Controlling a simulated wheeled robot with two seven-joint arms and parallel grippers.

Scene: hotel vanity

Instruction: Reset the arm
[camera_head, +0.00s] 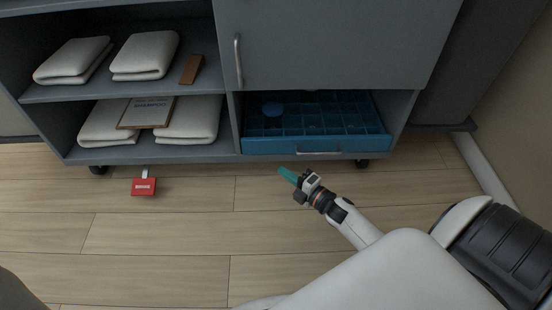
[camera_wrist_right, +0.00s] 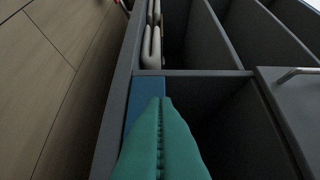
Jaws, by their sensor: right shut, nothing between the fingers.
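My right gripper (camera_head: 287,174) has teal fingers and reaches in from the lower right in the head view. It is in front of the blue drawer (camera_head: 275,146) at the bottom right of the grey cabinet, apart from its front as far as I can tell. In the right wrist view the teal fingers (camera_wrist_right: 161,112) are pressed together with nothing between them. Behind them are the blue drawer front (camera_wrist_right: 145,88) and the dark compartment. My left gripper is not in view.
A red tag (camera_head: 144,187) is by the cabinet's lower left.

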